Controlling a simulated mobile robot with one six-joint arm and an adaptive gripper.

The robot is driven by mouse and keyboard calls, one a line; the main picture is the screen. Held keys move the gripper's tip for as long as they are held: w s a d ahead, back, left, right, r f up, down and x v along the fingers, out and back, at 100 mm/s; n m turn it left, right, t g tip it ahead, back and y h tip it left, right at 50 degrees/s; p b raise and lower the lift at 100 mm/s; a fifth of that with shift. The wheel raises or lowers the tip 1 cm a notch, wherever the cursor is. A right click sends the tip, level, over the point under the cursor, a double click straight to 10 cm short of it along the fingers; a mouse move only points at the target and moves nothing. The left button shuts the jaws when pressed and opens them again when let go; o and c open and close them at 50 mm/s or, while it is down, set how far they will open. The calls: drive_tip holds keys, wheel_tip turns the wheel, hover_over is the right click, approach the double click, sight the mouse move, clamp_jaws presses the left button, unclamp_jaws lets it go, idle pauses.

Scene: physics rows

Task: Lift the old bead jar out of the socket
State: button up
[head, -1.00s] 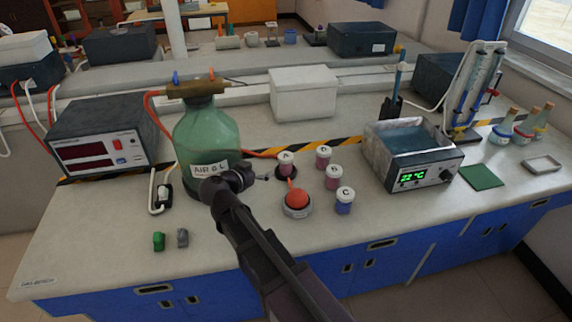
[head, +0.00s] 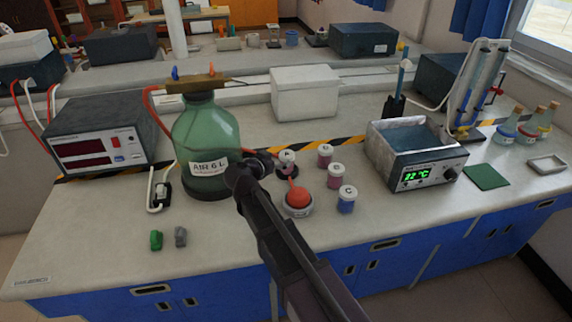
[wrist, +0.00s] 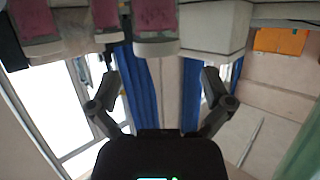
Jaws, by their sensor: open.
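A pink jar with a white lid (wrist: 155,15) shows beyond the fingertips at the top edge, cut off by the frame.
Other lidded jars stand close by on the right: a pink one (head: 325,154), another pink one (head: 335,179) and blue jar C (head: 346,203). The red ball (head: 297,197) is in front of jar A. A large green bottle (head: 207,140) stands close on the left. The bench front is mostly clear.

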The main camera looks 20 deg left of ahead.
sight(287, 154)
drive_tip(key=shift+b+x, duration=0.75)
drive_tip(key=shift+x, duration=1.85)
drive_tip(key=shift+d+r, duration=0.2)
drive_tip(key=shift+c, duration=0.2)
drive_tip(key=c, duration=1.1)
drive_tip(key=shift+r, duration=0.15)
wheel_tip(287, 154, up, 4)
drive_tip(key=p, duration=0.4)
drive_tip(key=s+p, duration=0.1)
drive_tip(key=s, duration=1.5)
drive_tip(key=shift+r, duration=0.35)
